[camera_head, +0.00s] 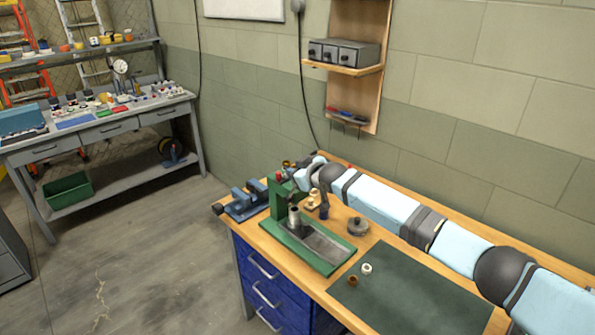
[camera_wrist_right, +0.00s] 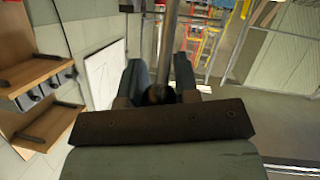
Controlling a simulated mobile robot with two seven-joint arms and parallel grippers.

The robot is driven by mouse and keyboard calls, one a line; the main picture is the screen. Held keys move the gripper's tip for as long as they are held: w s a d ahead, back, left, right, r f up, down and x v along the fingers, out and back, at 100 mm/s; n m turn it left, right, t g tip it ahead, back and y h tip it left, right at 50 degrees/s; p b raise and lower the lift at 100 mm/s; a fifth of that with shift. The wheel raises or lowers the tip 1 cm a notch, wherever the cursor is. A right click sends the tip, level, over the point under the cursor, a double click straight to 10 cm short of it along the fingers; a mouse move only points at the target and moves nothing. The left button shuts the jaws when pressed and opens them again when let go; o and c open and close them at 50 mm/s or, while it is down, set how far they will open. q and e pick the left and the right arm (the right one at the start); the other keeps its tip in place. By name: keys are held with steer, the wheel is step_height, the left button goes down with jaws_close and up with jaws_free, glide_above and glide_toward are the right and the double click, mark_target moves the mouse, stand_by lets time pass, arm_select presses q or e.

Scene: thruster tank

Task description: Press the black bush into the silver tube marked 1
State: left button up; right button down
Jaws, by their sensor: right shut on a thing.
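A silver tube (camera_head: 294,217) stands upright on the base of the green press (camera_head: 278,196), under its head. I cannot read a mark on it. I cannot make out the black bush; it is too small or hidden at the tube's top. My right gripper (camera_head: 300,172) is beside the top of the press. In the right wrist view my gripper (camera_wrist_right: 158,84) is shut on a grey rod (camera_wrist_right: 168,42) with a dark round end, which looks like the press lever. My left gripper is not in view.
A brown bush (camera_head: 353,281) and a white bush (camera_head: 367,269) lie on the dark green mat (camera_head: 415,295). A wall shelf (camera_head: 345,68) rises behind.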

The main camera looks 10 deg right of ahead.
steer(key=shift+s+f, duration=0.2)
steer(key=shift+f, duration=0.3)
steer(key=c, duration=1.2)
jaws_free()
steer(key=shift+a, duration=0.1)
steer(key=o, duration=0.3)
steer(key=shift+w, duration=0.1)
steer(key=shift+o, duration=0.2)
steer(key=shift+w+a, duration=0.1)
steer(key=shift+w, duration=0.05)
steer(key=shift+r, duration=0.15)
steer(key=b+v, duration=0.2)
steer(key=v, duration=1.2)
steer(key=shift+w, duration=0.1)
steer(key=shift+c, duration=0.2)
